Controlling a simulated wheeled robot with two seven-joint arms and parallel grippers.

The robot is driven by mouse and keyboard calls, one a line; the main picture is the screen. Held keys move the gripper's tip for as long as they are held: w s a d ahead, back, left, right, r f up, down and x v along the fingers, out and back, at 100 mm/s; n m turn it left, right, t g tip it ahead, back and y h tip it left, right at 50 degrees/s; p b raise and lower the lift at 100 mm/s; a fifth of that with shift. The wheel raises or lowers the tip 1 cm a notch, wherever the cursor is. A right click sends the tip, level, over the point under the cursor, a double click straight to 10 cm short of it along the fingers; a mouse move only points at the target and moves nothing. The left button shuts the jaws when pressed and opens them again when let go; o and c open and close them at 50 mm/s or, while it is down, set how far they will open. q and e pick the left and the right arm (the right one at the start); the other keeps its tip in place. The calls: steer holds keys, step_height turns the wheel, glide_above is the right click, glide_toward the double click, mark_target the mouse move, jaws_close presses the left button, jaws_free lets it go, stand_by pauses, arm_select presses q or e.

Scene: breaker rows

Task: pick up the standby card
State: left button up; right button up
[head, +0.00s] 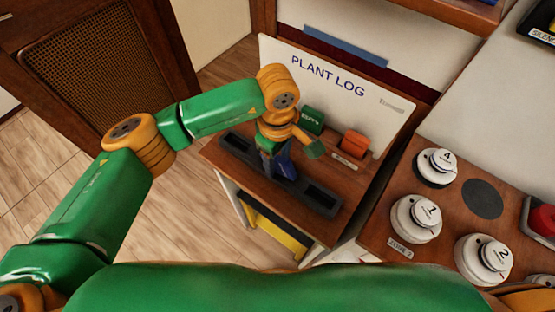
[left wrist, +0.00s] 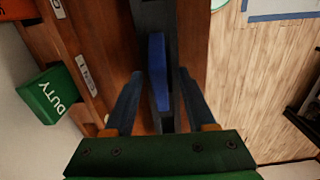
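A blue card (head: 286,168) stands on edge in the dark slotted rail (head: 318,197) on the wooden shelf. No lettering on it can be read, so I cannot tell from its face that it is the standby card. My left gripper (head: 276,158) is over the rail at this card. In the left wrist view the blue card (left wrist: 158,72) lies between the two dark fingers of my left gripper (left wrist: 163,82), with a gap on each side. The fingers are open and partly hide the card in the head view. My right gripper is out of view.
A green DUTY block (left wrist: 45,95) and an orange block (head: 354,143) stand behind the rail, before the PLANT LOG board (head: 335,85). Numbered white knobs (head: 416,218) and a red button (head: 542,219) are on the panel at right. The rail's near end is empty.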

arm_select(q)
steer(key=shift+s+d, duration=0.1)
jaws_close()
steer(key=shift+r, duration=0.15)
